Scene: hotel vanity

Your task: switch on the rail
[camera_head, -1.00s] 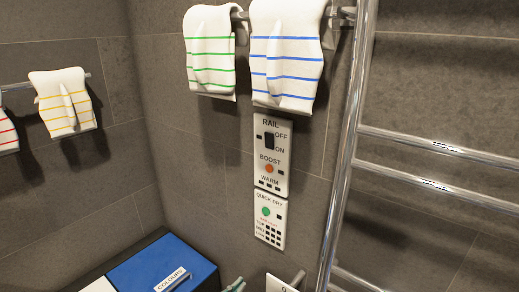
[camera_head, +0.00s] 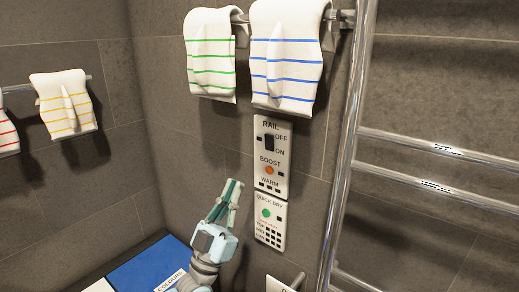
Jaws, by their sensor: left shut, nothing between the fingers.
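The rail panel (camera_head: 271,157) is a white plate on the tiled wall, marked RAIL, OFF, ON, BOOST and WARM. Its black rail switch (camera_head: 269,142) sits beside the words OFF and ON; I cannot tell which way it is set. An orange boost button (camera_head: 269,170) is below it. My left gripper (camera_head: 233,184) is shut and empty, pointing up, to the lower left of the panel and apart from it in the picture. My right gripper is not in view.
A quick dry panel (camera_head: 279,215) with a green button hangs just below. Striped towels (camera_head: 287,55) hang above. A chrome towel ladder (camera_head: 345,150) stands close on the right. A blue-topped box (camera_head: 140,268) marked COLOURS is at the lower left.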

